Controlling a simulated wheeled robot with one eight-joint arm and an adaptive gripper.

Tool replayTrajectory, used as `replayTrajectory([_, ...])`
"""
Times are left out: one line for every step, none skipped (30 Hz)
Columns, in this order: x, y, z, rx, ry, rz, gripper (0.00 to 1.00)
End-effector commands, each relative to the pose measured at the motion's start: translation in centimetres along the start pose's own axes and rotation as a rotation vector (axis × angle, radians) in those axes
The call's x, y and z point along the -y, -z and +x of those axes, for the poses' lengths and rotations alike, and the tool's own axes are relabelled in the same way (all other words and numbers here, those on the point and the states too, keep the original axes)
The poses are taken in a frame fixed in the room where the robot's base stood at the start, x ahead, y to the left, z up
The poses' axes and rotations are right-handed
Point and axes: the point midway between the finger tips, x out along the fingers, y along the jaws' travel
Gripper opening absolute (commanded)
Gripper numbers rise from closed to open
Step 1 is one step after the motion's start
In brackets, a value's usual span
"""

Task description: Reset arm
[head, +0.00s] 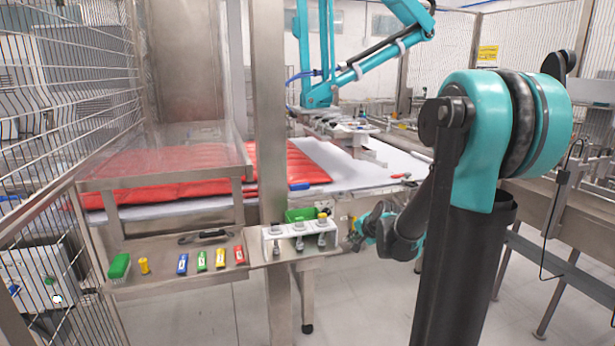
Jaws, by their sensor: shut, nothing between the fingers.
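My arm rises at the right and bends down toward the middle of the head view. My gripper (356,241) is small and partly hidden by my own wrist links. It is shut and empty, just right of the white holder (300,232) at the end of the steel shelf. I cannot tell how far in front of or behind the holder it is.
Red packs (285,165) lie on a white conveyor. A teal picker arm (370,70) hangs above. Floor is clear below.

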Motion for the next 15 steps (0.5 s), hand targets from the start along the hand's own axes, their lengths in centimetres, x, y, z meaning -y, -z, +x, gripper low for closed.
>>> replayTrajectory([-1.0,-1.0,-1.6,-0.003,-0.030,-0.100,0.00])
replayTrajectory([-1.6,-1.5,-2.4,-0.006,-0.049,-0.163,0.00])
replayTrajectory([-2.4,-2.0,-3.4,-0.009,-0.074,-0.246,0.00])
replayTrajectory([-3.1,-2.5,-4.2,-0.009,-0.094,-0.309,0.00])
replayTrajectory([-3.8,-2.9,-4.9,-0.009,-0.113,-0.369,0.00])
replayTrajectory([-4.7,-3.4,-5.9,-0.008,-0.139,-0.450,0.00])
replayTrajectory([-5.3,-3.8,-6.6,-0.007,-0.157,-0.509,0.00])
replayTrajectory([-6.0,-4.2,-7.2,-0.005,-0.176,-0.568,0.00])
replayTrajectory([-6.9,-4.6,-8.1,-0.001,-0.201,-0.641,0.00])
replayTrajectory([-7.6,-5.0,-8.7,0.003,-0.219,-0.696,0.00])
replayTrajectory([-8.2,-5.3,-9.3,0.006,-0.237,-0.750,0.00])
replayTrajectory([-9.2,-5.7,-10.1,0.011,-0.261,-0.820,0.00])
replayTrajectory([-9.9,-6.0,-10.7,0.016,-0.279,-0.872,0.00])
replayTrajectory([-10.5,-6.2,-11.2,0.022,-0.297,-0.922,0.00])
replayTrajectory([-12.2,-7.4,-11.6,0.054,-0.315,-0.927,0.00])
